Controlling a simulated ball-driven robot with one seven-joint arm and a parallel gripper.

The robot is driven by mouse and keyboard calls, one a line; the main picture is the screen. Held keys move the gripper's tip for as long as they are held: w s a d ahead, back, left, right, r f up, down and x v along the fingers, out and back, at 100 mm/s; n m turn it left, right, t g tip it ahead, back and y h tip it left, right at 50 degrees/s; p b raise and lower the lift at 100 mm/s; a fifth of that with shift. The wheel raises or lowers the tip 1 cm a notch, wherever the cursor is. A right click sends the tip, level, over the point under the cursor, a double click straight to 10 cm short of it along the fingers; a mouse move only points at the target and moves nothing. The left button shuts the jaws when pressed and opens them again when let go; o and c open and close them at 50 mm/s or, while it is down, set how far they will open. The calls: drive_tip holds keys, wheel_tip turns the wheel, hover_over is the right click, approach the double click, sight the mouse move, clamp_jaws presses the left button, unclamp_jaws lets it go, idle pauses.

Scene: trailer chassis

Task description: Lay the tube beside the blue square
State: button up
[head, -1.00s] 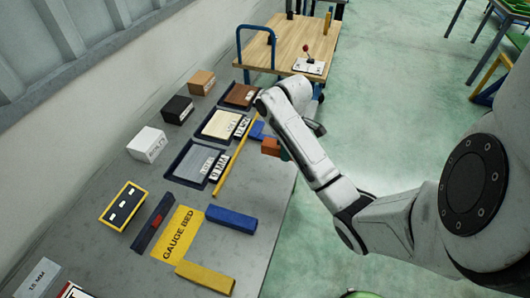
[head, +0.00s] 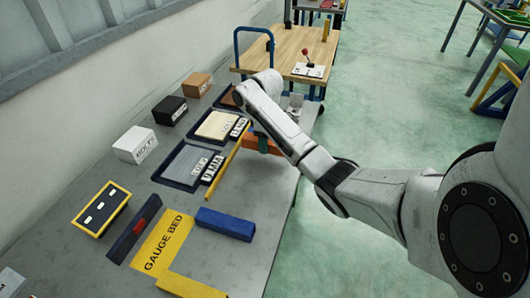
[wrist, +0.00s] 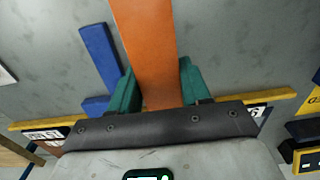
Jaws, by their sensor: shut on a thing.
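The tube is an orange bar (wrist: 147,45) held in my gripper (wrist: 158,84). The teal fingers are shut on its sides, and it stretches away from the palm in the wrist view. In the head view the tube (head: 249,141) shows only partly, below my arm's end and over the table's right side. The blue square (wrist: 98,52) is an L-shaped piece lying on the grey table, left of the tube in the wrist view. My arm mostly hides that area in the head view. The gap between tube and table is unclear.
A yellow strip (head: 228,166) runs along the dark trays (head: 184,180). Nearer are a blue bar (head: 225,223), the yellow gauge bed (head: 160,243) and a yellow-rimmed box (head: 101,209). Boxes line the wall side. Bare table lies right of the yellow strip.

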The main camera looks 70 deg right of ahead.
drive_tip(key=shift+w+d+f, duration=0.1)
drive_tip(key=shift+w+f, duration=0.05)
drive_tip(key=shift+f, duration=0.8)
drive_tip(key=shift+w+d+f, duration=0.1)
drive_tip(key=shift+f, duration=0.85)
drive_tip(key=shift+f, duration=0.15)
drive_tip(key=o, duration=1.3)
wheel_tip(320, 180, up, 12)
drive_tip(key=p, duration=0.3)
